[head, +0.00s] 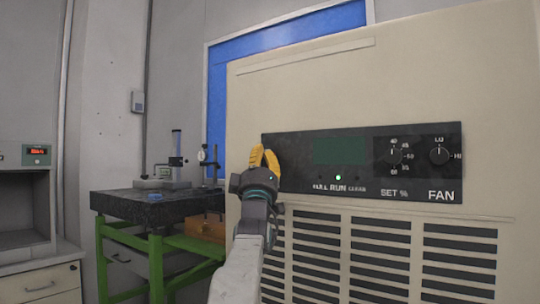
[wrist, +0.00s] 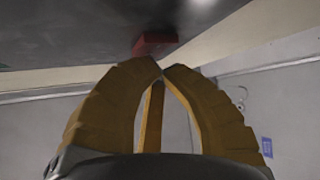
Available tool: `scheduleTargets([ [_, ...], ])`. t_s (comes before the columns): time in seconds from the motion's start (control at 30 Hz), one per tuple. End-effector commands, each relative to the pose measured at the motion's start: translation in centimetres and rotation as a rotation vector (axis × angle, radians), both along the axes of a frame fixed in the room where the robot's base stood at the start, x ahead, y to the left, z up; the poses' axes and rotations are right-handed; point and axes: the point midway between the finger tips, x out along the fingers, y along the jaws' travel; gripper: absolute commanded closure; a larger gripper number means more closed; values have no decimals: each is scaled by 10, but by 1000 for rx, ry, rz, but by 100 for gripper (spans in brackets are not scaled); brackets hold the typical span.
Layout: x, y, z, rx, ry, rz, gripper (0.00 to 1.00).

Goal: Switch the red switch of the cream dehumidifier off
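The cream dehumidifier (head: 400,60) fills the right of the head view. Its dark control panel (head: 361,165) has a dark green display, a lit green light and two knobs. My gripper (head: 264,152), with yellow fingers, is in front of the panel's left end. In the wrist view the red switch (wrist: 153,44) sticks out from the dark panel surface, just beyond the fingertips (wrist: 162,70). The fingertips come together with nothing held between them. I cannot tell whether they touch the switch. In the head view the switch is hidden behind my gripper.
Louvred vents (head: 380,245) lie below the panel. To the left stands a green-framed bench (head: 156,262) with a dark slab top (head: 120,207) and gauge stands (head: 178,160). A cabinet (head: 45,284) with a red readout above it is at the far left.

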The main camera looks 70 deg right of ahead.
Motion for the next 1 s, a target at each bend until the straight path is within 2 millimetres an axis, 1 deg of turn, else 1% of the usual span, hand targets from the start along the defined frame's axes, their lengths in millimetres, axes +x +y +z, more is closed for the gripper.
scheduleTargets([
  [0.37, 0, 0, -1, 0, 0, 0, 100],
  [0.8, 3, 13, -3, -2, 5, 6, 100],
  [1.0, 3, 14, -1, -2, 5, 6, 100],
])
